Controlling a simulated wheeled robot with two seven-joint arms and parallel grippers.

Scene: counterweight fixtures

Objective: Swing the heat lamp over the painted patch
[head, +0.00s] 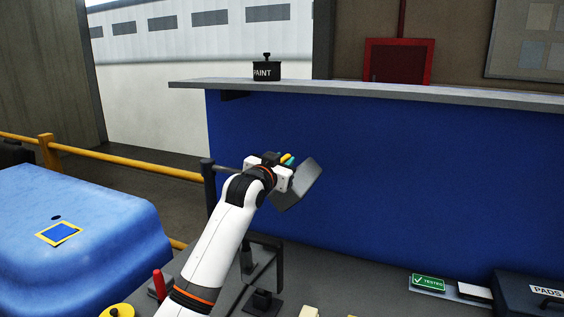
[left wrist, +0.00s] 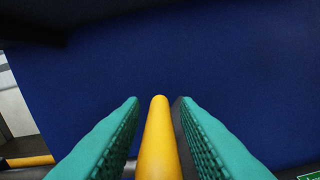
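The heat lamp's grey, box-like head (head: 301,186) is in the middle of the head view, in front of the blue wall panel. A dark boom (head: 229,171) seems to link it to a dark post. The painted patch, a blue square with a yellow border (head: 60,233), lies on a light-blue body panel (head: 108,212) at left, well away from the lamp. My left gripper (head: 287,160) is at the lamp head. In the left wrist view a yellow bar (left wrist: 159,140) lies between its green fingers (left wrist: 158,112), with narrow gaps on both sides. My right gripper is out of view.
The dark post (head: 208,185) and a yellow rail (head: 125,160) stand between lamp and patch. A paint pot (head: 266,70) is on the shelf. A red-handled item (head: 159,284), a green "tested" card (head: 428,283) and a pads box (head: 535,294) are in front.

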